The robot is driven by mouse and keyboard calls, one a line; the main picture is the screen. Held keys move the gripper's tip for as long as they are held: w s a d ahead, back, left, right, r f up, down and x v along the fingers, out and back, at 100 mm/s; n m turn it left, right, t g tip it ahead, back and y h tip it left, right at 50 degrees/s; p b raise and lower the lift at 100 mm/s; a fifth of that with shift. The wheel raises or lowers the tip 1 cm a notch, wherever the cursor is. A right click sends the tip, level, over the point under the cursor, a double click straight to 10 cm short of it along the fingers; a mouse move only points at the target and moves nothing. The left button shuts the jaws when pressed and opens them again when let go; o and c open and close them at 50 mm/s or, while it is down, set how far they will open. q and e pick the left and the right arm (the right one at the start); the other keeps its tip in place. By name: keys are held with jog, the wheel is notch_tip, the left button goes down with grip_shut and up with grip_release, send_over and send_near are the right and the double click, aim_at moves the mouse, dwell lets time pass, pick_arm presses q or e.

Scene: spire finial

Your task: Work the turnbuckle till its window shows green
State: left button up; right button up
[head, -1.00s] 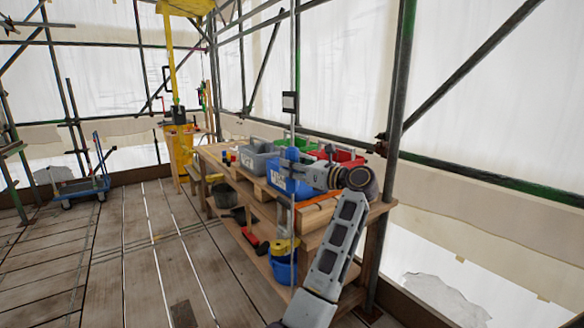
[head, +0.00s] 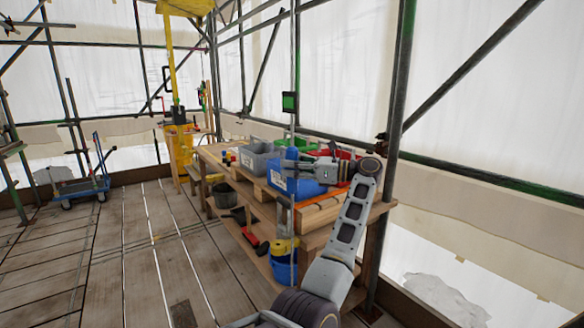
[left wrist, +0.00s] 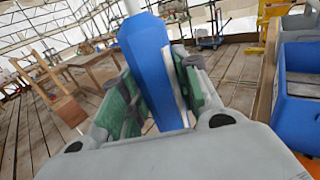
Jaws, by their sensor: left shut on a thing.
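The turnbuckle is a blue body (head: 291,154) on an upright rod in front of the workbench. Above it, a black-framed window (head: 290,102) shows green. My left gripper (head: 291,166) reaches across from the right side of the head view and is shut on the blue body. In the left wrist view the blue faceted body (left wrist: 147,65) stands between the green-padded fingers (left wrist: 150,100), slightly tilted in the picture. The fingers hide part of the body. My right gripper is not in view.
The wooden workbench (head: 335,228) behind the rod carries a grey bin (head: 258,160), a blue bin (head: 305,186) and green and red ones. A blue bucket (head: 283,268) stands low at the bench. A scaffold post (head: 393,110) rises at right.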

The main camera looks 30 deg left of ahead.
aim_at(293, 133)
pick_arm(q)
jog(key=shift+n+g+h, duration=1)
jog(key=shift+n+g, duration=0.5)
jog(key=shift+g, duration=0.6)
jog(key=o, duration=1)
jog(key=shift+r, duration=4.95)
jog(key=shift+w+d, duration=0.1)
